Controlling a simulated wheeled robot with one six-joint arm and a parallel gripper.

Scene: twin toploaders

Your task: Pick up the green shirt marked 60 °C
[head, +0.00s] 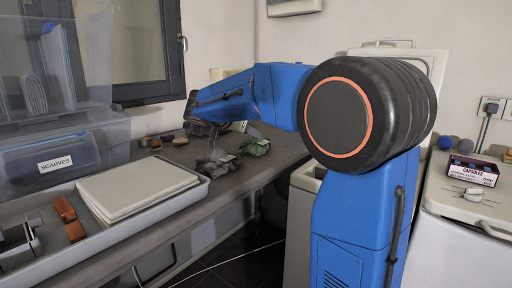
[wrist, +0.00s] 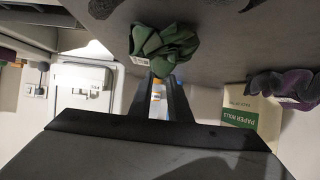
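A crumpled green shirt (head: 255,146) lies on the grey worktop, near its right edge. It also shows in the wrist view (wrist: 168,45), with small white tags whose marking is too small to read. My gripper (wrist: 160,88) points toward the green shirt in the wrist view, its two dark fingers apart with nothing held. The shirt lies beyond the fingertips, not between them. In the head view my arm reaches over the worktop and the fingers are hard to make out.
A purple cloth (wrist: 285,86) and a paper rolls box (wrist: 250,115) show in the wrist view. A tray (head: 150,215) and a scarves bin (head: 65,155) stand left. White toploaders (head: 470,205) stand right.

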